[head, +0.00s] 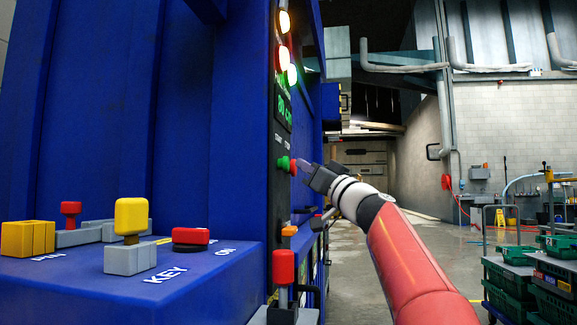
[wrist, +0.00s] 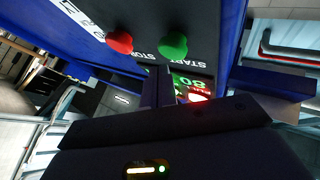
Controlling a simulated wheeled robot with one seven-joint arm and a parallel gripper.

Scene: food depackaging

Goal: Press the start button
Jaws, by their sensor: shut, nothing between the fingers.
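The green start button (wrist: 173,45) stands out from a dark panel on the blue machine, with START printed beside it. The red stop button (wrist: 120,41) is left of it in the wrist view. In the head view the green button (head: 283,163) and the red button (head: 293,167) sit side by side on the panel's edge. My gripper (head: 304,168) is shut and empty, its tip close to the buttons. In the wrist view the shut fingers (wrist: 158,72) point at the panel just below the green button. I cannot tell whether they touch anything.
A blue control ledge (head: 205,285) at the lower left carries a yellow knob (head: 131,216) and a red button (head: 190,236). A red lever (head: 283,267) stands below the panel. Green crates (head: 510,278) are stacked at the right. The floor between is open.

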